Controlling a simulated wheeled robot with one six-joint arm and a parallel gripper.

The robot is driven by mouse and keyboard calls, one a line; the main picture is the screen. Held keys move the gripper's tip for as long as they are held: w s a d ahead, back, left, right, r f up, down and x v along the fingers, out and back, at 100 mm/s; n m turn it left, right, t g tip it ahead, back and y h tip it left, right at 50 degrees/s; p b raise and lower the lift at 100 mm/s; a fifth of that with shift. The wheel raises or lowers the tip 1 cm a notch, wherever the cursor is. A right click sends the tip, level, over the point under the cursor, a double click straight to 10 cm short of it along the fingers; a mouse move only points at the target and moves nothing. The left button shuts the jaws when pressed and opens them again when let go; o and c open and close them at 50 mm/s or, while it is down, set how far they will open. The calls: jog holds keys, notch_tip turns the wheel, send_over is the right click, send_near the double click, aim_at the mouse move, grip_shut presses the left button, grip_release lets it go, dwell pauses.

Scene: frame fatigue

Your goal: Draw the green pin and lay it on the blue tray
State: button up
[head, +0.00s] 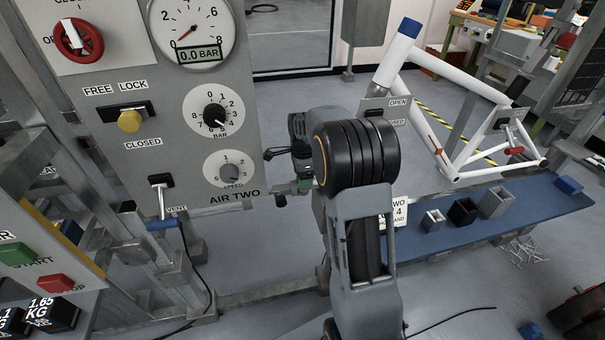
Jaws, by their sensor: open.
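My arm reaches up the middle of the head view. My gripper (274,172), partly hidden behind the arm, points left at the lower right of the grey AIR TWO panel; it is open. A small green part (291,188) shows at the gripper's lower side. I cannot tell whether it is the green pin or whether the gripper touches it. A long blue surface (455,236) at the right bears several small open boxes. A small blue block-like thing (569,186) sits at its far right end. I cannot tell which of these is the blue tray.
The AIR TWO panel (150,90) carries a gauge reading 0.0 BAR, two dials, a yellow knob and a blue-handled lever (162,224). A white bicycle frame (420,110) stands behind the blue surface. Cables lie on the grey floor. Metal posts stand at the left.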

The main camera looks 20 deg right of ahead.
jog(key=c, duration=1.1)
